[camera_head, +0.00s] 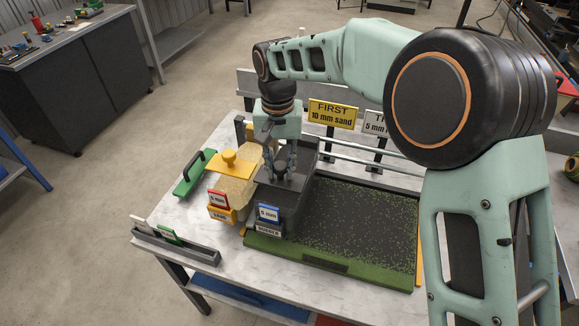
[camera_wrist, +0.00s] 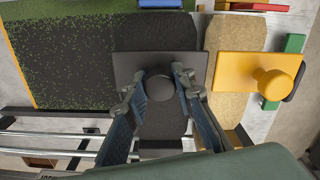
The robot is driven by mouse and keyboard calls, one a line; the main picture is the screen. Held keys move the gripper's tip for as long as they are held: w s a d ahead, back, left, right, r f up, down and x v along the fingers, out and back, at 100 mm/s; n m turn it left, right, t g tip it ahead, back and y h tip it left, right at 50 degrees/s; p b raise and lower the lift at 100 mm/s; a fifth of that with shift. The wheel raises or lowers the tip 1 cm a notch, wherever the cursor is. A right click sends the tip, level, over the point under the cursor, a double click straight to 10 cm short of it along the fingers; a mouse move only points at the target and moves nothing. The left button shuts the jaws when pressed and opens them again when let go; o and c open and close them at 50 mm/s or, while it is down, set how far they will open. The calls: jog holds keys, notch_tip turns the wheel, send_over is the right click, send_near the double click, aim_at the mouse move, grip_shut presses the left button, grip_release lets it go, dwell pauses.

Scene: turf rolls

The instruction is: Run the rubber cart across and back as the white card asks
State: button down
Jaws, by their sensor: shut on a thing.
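The rubber cart (camera_head: 297,207) is a dark grey hopper with a blue "5 mm" tag and a rubber label on its front. It stands at the left end of the turf bed (camera_head: 350,215). My gripper (camera_head: 281,176) comes down from above and is shut on the cart's dark round knob (camera_wrist: 160,87), with one finger on each side in the wrist view. The white card (camera_head: 375,123) stands behind the bed. Only "T" and "5 mm" show, because my arm hides the rest. The turf shows dark granules with green specks and a greener front edge.
A yellow-lidded sand cart (camera_head: 230,168) with a red tag stands close left of the rubber cart. A yellow card (camera_head: 333,114) reads "FIRST 10 mm sand". A green handled tool (camera_head: 193,178) and a grey card tray (camera_head: 180,248) lie at left. Rails (camera_head: 350,165) run behind the bed.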

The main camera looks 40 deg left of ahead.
jog(key=shift+s+a+r, duration=0.1)
jog(key=shift+a+r, duration=0.05)
jog(key=shift+a, duration=0.15)
jog(key=c, duration=1.6)
grip_release()
jog(key=shift+a, duration=0.1)
notch_tip(320, 180, up, 12)
jog(key=shift+f, duration=0.1)
